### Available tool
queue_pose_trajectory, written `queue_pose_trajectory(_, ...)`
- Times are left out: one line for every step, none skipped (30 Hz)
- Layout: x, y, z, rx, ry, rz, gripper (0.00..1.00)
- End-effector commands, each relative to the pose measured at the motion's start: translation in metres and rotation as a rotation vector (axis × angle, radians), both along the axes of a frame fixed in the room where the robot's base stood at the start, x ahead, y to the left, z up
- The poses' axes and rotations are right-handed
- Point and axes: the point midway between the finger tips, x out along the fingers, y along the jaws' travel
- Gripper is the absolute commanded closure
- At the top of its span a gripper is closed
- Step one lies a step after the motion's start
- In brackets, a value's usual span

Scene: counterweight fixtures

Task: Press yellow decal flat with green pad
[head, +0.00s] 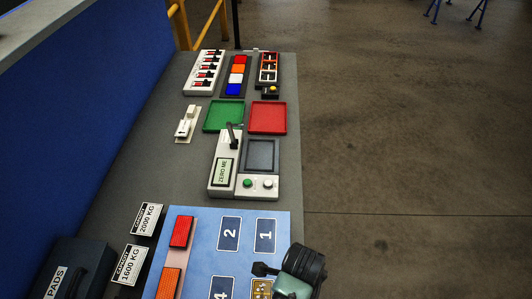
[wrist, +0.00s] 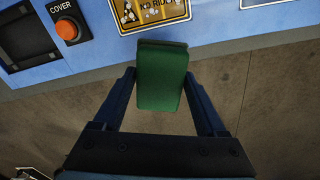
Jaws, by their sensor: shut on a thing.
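My gripper (wrist: 160,78) is shut on the green pad (wrist: 161,85), with one finger on each side of it. In the head view my gripper (head: 290,273) and the green pad (head: 292,286) are at the bottom, over the right edge of the blue panel (head: 200,226). The yellow decal (wrist: 150,14) lies on the blue panel, just beyond the pad's far end in the wrist view. Its upper part is cut off there, and only a piece of the decal (head: 262,289) shows in the head view. I cannot tell whether pad and decal touch.
An orange button marked COVER (wrist: 67,29) and a dark recess (wrist: 25,40) are left of the decal. A PADS box (head: 75,268) stands at lower left. A green tray (head: 224,116), a red tray (head: 268,117) and a scale (head: 226,172) are farther back. Open floor lies right.

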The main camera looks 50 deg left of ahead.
Motion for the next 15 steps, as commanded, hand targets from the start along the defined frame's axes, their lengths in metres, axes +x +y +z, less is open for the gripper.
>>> queue_pose_trajectory(-0.011,0.009,0.011,0.002,0.002,-0.068,0.70)
queue_pose_trajectory(-0.015,0.014,0.012,0.004,0.002,-0.112,0.70)
queue_pose_trajectory(-0.022,0.021,0.013,0.008,0.001,-0.167,0.70)
queue_pose_trajectory(-0.027,0.025,0.014,0.009,0.002,-0.207,0.70)
queue_pose_trajectory(-0.032,0.030,0.015,0.011,0.002,-0.244,0.70)
queue_pose_trajectory(-0.037,0.035,0.016,0.014,0.002,-0.289,0.70)
queue_pose_trajectory(-0.041,0.038,0.016,0.016,0.002,-0.321,0.70)
queue_pose_trajectory(-0.044,0.041,0.016,0.018,0.002,-0.349,0.70)
queue_pose_trajectory(-0.048,0.044,0.017,0.020,0.003,-0.381,0.70)
queue_pose_trajectory(-0.051,0.046,0.017,0.021,0.003,-0.402,0.70)
queue_pose_trajectory(-0.053,0.048,0.017,0.022,0.003,-0.420,0.70)
queue_pose_trajectory(-0.056,0.050,0.016,0.024,0.005,-0.439,0.70)
queue_pose_trajectory(-0.057,0.051,0.016,0.025,0.005,-0.451,0.70)
queue_pose_trajectory(-0.058,0.052,0.016,0.025,0.004,-0.459,0.70)
queue_pose_trajectory(-0.058,0.053,0.015,0.026,0.004,-0.467,0.70)
